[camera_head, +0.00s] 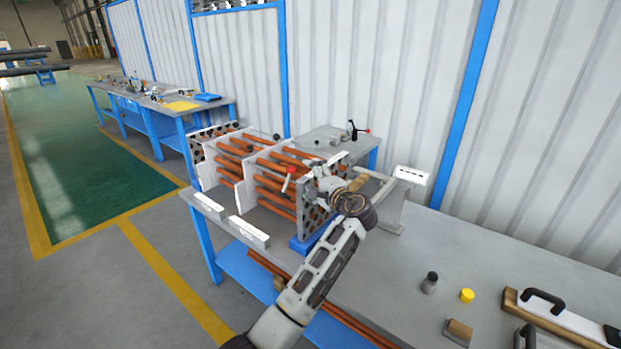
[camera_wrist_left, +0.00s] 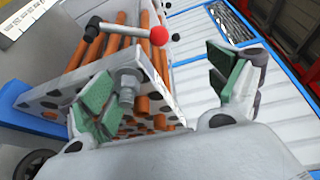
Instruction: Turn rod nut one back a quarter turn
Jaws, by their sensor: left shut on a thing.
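The flanged shell is a stack of copper-coloured rods or tubes (camera_head: 275,182) running through white plates, with a perforated end plate (camera_head: 306,212) at its near right end. In the left wrist view, a grey metal rod nut (camera_wrist_left: 127,84) stands out from this plate, close to the green pads of one finger. No number shows on the nut. My right gripper is out of view.
A lever with a red ball knob (camera_wrist_left: 159,36) stands close by the end plate. White blocks (camera_head: 247,232) lie along the bench's left edge. A dark cylinder (camera_head: 430,283), a yellow cap (camera_head: 467,296) and a handled case (camera_head: 550,312) are at right. The grey bench (camera_head: 480,250) is clear between.

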